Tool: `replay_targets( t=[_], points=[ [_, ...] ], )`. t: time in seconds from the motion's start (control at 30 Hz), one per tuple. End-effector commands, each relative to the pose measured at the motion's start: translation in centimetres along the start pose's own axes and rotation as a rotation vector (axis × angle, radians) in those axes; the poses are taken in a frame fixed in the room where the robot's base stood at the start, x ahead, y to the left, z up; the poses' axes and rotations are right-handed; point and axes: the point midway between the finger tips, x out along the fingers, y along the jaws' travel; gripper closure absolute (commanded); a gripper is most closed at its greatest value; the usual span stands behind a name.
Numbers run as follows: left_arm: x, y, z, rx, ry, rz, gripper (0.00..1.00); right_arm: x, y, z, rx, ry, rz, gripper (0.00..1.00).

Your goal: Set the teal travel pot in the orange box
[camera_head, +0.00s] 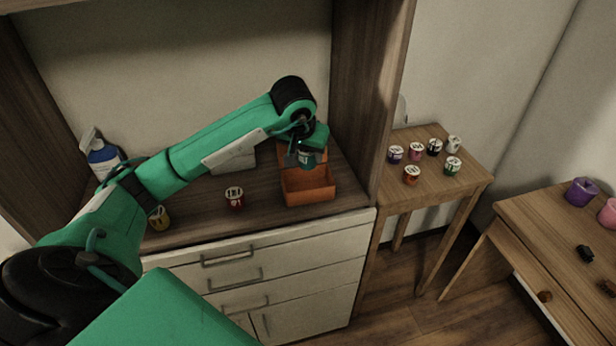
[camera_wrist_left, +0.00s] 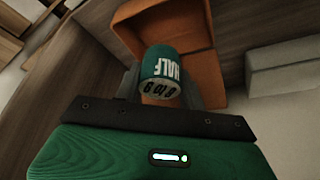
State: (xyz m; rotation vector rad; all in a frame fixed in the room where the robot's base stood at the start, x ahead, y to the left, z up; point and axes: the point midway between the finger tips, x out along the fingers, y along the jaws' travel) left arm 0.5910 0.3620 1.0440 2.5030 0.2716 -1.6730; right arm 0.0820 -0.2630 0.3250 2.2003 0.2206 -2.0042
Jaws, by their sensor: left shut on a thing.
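The teal travel pot (camera_wrist_left: 162,66) shows in the left wrist view with white "HALF" lettering on its side. My left gripper (camera_wrist_left: 165,85) is shut on it. In the head view the pot (camera_head: 307,158) hangs under my left gripper (camera_head: 305,153), above the orange box (camera_head: 309,196). In the wrist view the box (camera_wrist_left: 205,75) lies behind and below the pot. Whether the pot touches the box, I cannot tell. My right gripper is out of view.
A red-labelled pot (camera_head: 234,197) and a yellow one (camera_head: 159,217) stand left of the box. Several pots stand on the side table (camera_head: 472,181). A wooden post rises right of the box.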

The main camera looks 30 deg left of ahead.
Motion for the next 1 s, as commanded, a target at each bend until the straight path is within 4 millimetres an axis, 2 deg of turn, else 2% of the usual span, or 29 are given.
replay_targets(
  t=[0.2, 0.47, 0.7, 1.0],
  points=[
    [3.4, 0.0, 1.5, -0.001, -0.004, 0.001, 0.81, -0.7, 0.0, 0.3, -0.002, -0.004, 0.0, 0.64],
    [5.0, 0.0, 2.1, -0.001, -0.001, 0.0, 0.81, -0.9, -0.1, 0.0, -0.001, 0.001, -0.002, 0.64],
    [7.7, 0.0, 3.2, -0.001, -0.002, 0.001, 0.81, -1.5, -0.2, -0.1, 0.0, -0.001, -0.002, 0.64],
    [8.1, 0.0, 3.4, 0.0, 0.001, 0.0, 0.81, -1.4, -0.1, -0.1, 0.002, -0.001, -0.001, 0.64]
  ],
)
